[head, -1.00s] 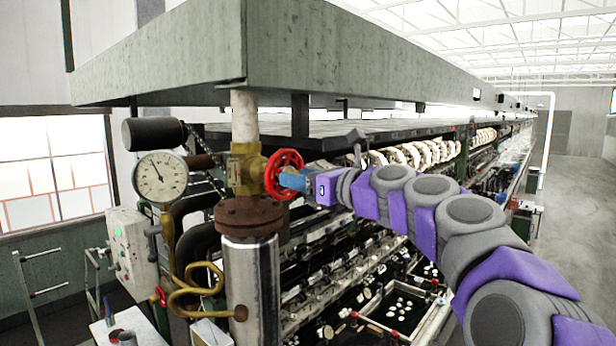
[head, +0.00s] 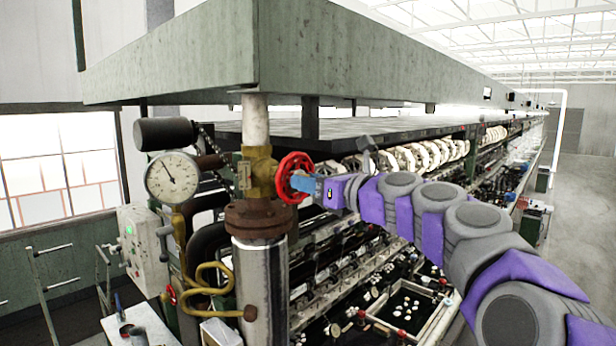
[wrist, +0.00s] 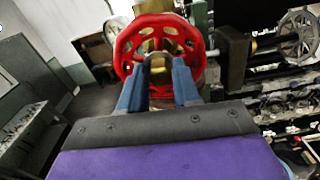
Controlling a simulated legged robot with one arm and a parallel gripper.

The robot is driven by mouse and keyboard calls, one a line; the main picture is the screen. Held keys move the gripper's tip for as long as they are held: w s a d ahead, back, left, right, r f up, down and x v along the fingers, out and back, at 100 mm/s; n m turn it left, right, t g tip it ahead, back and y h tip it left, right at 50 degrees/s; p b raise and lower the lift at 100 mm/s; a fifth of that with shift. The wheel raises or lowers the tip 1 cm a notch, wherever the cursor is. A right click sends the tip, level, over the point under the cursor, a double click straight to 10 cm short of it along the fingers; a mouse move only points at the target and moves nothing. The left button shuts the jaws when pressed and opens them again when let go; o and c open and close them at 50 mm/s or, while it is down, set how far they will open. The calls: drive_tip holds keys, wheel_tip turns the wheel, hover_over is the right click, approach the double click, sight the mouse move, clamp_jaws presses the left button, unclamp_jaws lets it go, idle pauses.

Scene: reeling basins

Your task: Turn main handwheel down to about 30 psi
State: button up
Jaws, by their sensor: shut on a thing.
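The main handwheel (head: 294,178) is a red spoked wheel on the right side of a brass valve (head: 257,172) on the upright pipe. In the wrist view the red wheel (wrist: 160,45) fills the top middle. My gripper (head: 304,183) meets the wheel from the right. Its two blue fingers (wrist: 158,72) reach to the wheel's face and are shut on it; the exact contact at the tips is partly hidden. The round white pressure gauge (head: 172,177) is left of the valve. Its dark needle points to the upper left; the numbers are too small to read.
A green metal canopy (head: 330,60) overhangs the valve. A steel cylinder (head: 261,290) and yellow curled tube (head: 207,278) stand below. A grey control box (head: 142,245) is at left. Reeling basins (head: 405,305) lie at lower right. Open floor (head: 585,215) is at far right.

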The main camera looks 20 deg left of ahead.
drive_tip(key=m, duration=0.9)
drive_tip(key=shift+m, duration=0.4)
